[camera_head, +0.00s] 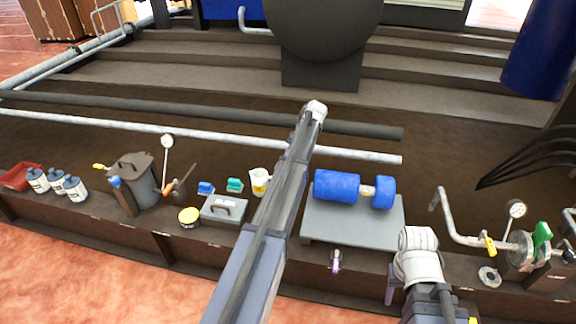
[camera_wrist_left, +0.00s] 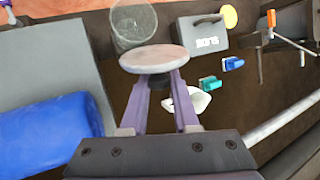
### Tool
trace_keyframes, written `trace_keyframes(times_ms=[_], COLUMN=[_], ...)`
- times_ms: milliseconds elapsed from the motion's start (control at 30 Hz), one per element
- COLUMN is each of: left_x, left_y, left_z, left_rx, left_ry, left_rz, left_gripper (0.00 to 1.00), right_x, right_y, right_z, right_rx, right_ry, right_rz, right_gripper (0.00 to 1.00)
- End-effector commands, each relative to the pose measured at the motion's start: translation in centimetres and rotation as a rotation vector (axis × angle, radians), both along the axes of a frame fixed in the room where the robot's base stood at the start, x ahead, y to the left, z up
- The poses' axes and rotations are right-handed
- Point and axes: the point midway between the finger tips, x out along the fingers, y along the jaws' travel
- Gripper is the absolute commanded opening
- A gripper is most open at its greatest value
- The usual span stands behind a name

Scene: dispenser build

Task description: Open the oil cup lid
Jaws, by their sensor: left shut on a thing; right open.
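In the left wrist view, a pale pinkish round lid (camera_wrist_left: 154,58) sits between the purple fingertips of my left gripper (camera_wrist_left: 161,76), which is shut on it. A clear glass-like cup (camera_wrist_left: 133,24) shows just behind the lid, which overlaps part of it. I cannot tell whether the lid still touches the cup. In the head view, my left arm hides the cup, the lid and my left gripper. My right gripper (camera_head: 390,287) is open near the bench's front edge, below the right wrist, apart from the cup; its fingertips are hard to make out.
A blue motor (camera_head: 337,187) lies on a grey platform (camera_head: 325,227). To the left are a grey case (camera_head: 222,209), a yellow-topped tin (camera_head: 189,217), a white jug (camera_head: 259,177) and a dark bin (camera_head: 140,186). Pipes with a gauge (camera_head: 515,209) stand at right.

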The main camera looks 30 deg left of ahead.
Motion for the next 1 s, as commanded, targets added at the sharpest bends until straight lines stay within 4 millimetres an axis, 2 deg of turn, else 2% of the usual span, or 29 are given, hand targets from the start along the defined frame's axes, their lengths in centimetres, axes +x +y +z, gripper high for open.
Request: trace_keyframes(times_ms=[233,267,500,800,1000], left_x=[-0.1,-0.1,0.0,0.0,0.5], left_y=[0.0,0.0,0.0,0.0,-0.3], left_z=[0.0,0.0,0.0,0.1,1.2], left_rx=[0.0,0.0,0.0,-0.001,-0.001], left_ry=[-0.001,-0.001,-0.001,0.0,0.0], left_rz=[0.001,0.001,0.001,0.0,0.0], left_gripper=[0.0,0.31,0.58,0.59,0.59], right_x=[0.0,0.0,0.0,0.0,0.0], right_y=[0.0,0.0,0.0,0.0,0.0], right_z=[0.0,0.0,0.0,0.1,1.2], right_rx=[0.0,0.0,0.0,0.0,0.002], right_ry=[0.0,0.0,0.0,0.0,0.001], right_rz=[0.0,0.0,0.0,0.0,-0.001], right_gripper=[0.5,0.5,0.5,0.5,0.5])
